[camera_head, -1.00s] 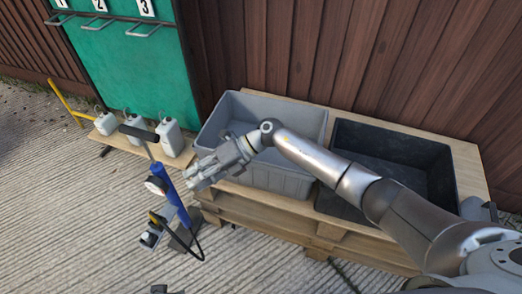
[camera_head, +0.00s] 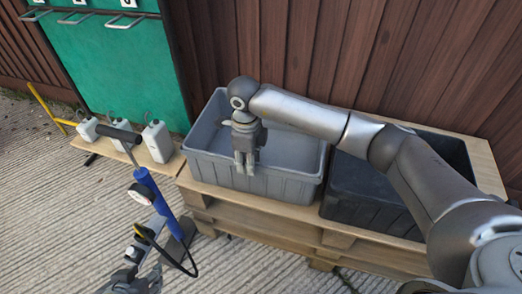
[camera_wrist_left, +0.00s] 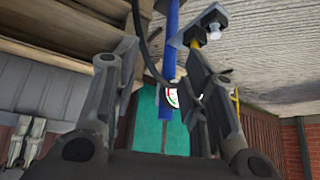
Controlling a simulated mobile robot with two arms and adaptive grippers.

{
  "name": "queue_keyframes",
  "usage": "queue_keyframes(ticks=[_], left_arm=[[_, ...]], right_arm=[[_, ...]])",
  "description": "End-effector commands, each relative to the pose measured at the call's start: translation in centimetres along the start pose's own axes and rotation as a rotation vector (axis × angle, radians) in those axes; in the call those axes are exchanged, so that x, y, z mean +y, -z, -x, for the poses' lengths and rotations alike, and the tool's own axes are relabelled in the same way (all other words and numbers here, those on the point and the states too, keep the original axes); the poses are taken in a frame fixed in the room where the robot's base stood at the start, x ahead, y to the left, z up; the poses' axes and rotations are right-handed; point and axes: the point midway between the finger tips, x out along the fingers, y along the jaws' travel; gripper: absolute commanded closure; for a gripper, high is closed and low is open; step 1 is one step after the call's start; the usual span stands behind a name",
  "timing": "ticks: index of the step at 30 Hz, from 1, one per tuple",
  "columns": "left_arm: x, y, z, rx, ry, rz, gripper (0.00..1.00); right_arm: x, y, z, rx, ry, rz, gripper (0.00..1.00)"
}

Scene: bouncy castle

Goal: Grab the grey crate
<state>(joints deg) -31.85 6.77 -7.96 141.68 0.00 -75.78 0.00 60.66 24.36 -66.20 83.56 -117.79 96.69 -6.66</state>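The grey crate (camera_head: 292,183) is an open, empty-looking tub on the left part of a wooden pallet stack. My right gripper (camera_head: 245,170) points down at its front wall, fingers close together, and covers part of the front rim. I cannot tell whether it touches the crate or straddles the rim. The right gripper also shows at the left of the left wrist view (camera_wrist_left: 25,145), beside the grey crate wall (camera_wrist_left: 60,95). My left gripper (camera_wrist_left: 160,60) has its fingers wide apart, with nothing held between them. It shows in part at the bottom of the head view (camera_head: 140,278).
A black crate (camera_head: 368,200) stands to the right on the pallets (camera_head: 270,228). A blue pump (camera_head: 152,190) with gauge and hose stands in front left. White canisters (camera_head: 157,142) sit on a low board. A brown wall (camera_head: 300,50) rises close behind.

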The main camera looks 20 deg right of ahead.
Motion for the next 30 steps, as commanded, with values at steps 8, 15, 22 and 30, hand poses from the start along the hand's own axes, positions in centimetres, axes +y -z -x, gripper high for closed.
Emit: queue_keyframes(ticks=[8,15,22,30], left_arm=[[0.3,2.2,-0.5,0.104,-0.006,-0.002,0.6],[0.8,6.1,-0.5,0.287,-0.016,-0.006,0.6],[1.0,7.8,-0.2,0.366,-0.02,-0.007,0.6],[1.0,7.8,-0.1,0.367,-0.02,-0.007,0.6]], right_arm=[[0.1,-0.1,-1.9,0.001,-0.002,0.0,0.68],[0.2,-0.3,-4.6,0.0,-0.003,-0.001,0.68],[0.1,-0.3,-5.7,-0.002,0.0,-0.001,0.68],[0.1,-0.3,-5.7,-0.001,0.0,0.0,0.74]])
